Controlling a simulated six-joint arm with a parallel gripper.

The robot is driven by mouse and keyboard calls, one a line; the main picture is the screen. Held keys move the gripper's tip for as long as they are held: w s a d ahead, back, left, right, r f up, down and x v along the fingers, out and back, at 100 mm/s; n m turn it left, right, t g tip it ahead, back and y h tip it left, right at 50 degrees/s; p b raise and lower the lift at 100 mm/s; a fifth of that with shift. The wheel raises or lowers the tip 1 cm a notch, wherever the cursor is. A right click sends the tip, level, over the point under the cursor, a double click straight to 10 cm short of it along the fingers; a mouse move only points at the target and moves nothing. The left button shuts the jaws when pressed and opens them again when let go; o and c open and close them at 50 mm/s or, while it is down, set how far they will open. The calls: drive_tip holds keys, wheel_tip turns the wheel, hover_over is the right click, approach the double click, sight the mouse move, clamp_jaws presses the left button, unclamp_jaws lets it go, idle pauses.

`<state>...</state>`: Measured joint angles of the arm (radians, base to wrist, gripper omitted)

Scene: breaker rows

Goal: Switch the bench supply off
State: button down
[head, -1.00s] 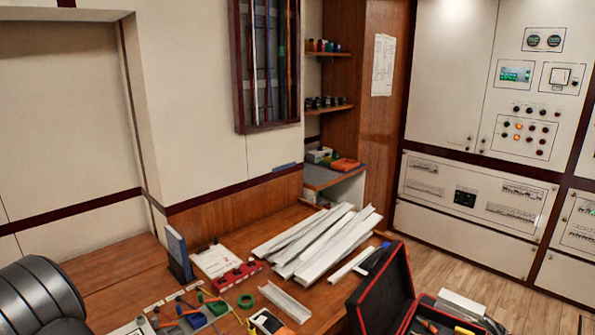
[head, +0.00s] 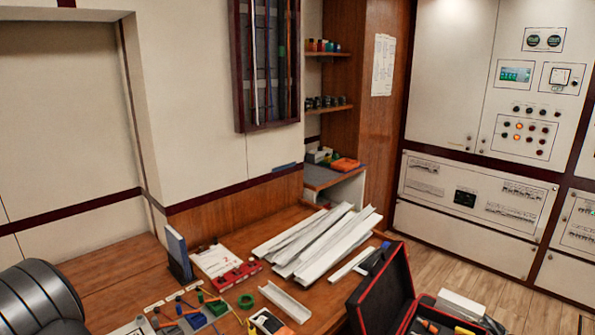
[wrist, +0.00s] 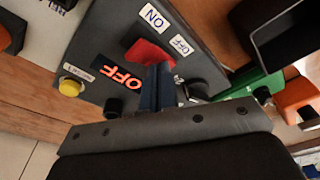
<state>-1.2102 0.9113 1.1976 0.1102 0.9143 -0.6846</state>
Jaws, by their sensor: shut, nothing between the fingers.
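The bench supply (wrist: 125,55) is a dark grey box in the wrist view. Its red rocker switch (wrist: 143,50) sits between a white ON label (wrist: 153,16) and a white OFF label (wrist: 181,45). A display (wrist: 123,74) on the box shows OFF in lit orange-red characters. My gripper (wrist: 160,72) is shut and empty, its fingertips at the rocker's lower edge in the picture. I cannot tell whether they touch it. The fingers hide part of the panel. I cannot make out the supply or my gripper in the head view.
A yellow button (wrist: 70,87) and black knobs are on the supply's panel. A green item (wrist: 250,87) and an orange item (wrist: 296,95) lie close on the right. In the head view, white trunking lengths (head: 315,240) and an open red-lined case (head: 385,290) occupy the bench.

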wheel_tip(320, 180, up, 7)
idle(0.8)
drive_tip(key=shift+f, duration=0.1)
wheel_tip(320, 180, down, 7)
drive_tip(key=shift+r, duration=0.2)
idle(0.3)
wheel_tip(320, 180, up, 6)
drive_tip(key=shift+r, duration=0.2)
wheel_tip(320, 180, down, 7)
drive_tip(key=shift+f, duration=0.1)
wheel_tip(320, 180, up, 10)
drive_tip(key=f, duration=0.1)
drive_tip(key=w+d+r+n+g+y, duration=0.1)
drive_tip(key=w+d+r+g, duration=0.1)
drive_tip(key=w+d+r, duration=0.4)
drive_tip(key=d+r, duration=0.2)
drive_tip(key=d, duration=0.2)
drive_tip(key=shift+w+r+y, duration=0.35)
drive_tip(key=shift+w+y, duration=0.05)
